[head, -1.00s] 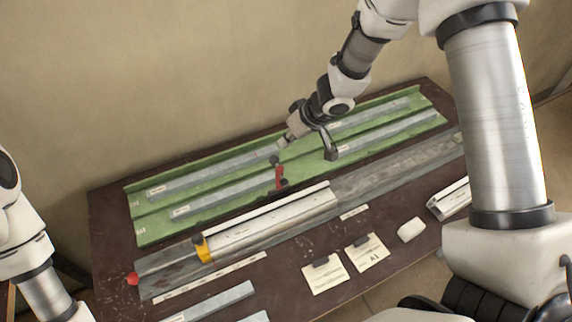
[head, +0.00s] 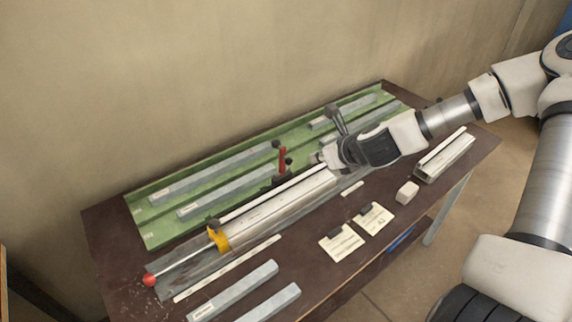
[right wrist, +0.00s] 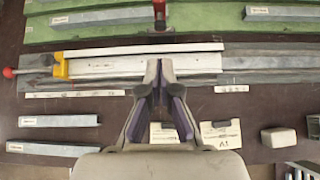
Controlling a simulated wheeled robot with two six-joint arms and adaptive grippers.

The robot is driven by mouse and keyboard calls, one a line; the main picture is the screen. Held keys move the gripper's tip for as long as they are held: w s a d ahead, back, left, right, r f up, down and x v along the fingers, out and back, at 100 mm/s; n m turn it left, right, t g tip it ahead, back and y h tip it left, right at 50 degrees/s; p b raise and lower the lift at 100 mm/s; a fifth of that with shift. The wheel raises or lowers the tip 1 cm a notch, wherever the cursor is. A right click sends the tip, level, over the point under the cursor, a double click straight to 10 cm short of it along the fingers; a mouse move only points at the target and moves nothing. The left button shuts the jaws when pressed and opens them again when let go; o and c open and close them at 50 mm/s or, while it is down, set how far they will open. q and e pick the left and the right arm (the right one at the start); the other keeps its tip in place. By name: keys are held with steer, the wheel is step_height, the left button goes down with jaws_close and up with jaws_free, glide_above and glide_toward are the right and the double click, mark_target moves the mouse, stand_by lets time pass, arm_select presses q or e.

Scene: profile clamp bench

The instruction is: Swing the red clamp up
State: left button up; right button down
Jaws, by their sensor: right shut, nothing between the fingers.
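The red clamp (head: 283,158) stands at the far side of the silver profile (head: 275,212), near the profile's right end, with its red arm pointing up and a dark knob close by. It also shows at the top of the right wrist view (right wrist: 159,10). My right gripper (head: 318,158) is shut and empty, just right of the red clamp and apart from it. In the right wrist view its fingertips (right wrist: 160,66) are close together over the profile, on the near side of the clamp. My left gripper is not in view.
A yellow clamp (head: 221,239) sits on the profile's left part, with a red ball (head: 150,280) further left. A green tray (head: 160,233) with grey bars lies behind. Paper cards (head: 342,242), a white block (head: 407,192) and a short profile (head: 445,157) lie in front.

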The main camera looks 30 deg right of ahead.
mark_target(284, 154)
steer(key=b+x, duration=0.2)
steer(key=x, duration=0.3)
steer(key=b+x, duration=0.2)
steer(key=x, duration=0.3)
steer(key=shift+a+f, duration=0.1)
steer(key=shift+a, duration=0.1)
steer(key=w, duration=0.3)
steer(key=shift+w+d+r+p, duration=0.2)
steer(key=shift+r+p, duration=0.1)
steer(key=shift+p, duration=0.1)
steer(key=shift+w+a, duration=0.2)
steer(key=shift+a, duration=0.05)
steer(key=shift+d, duration=0.1)
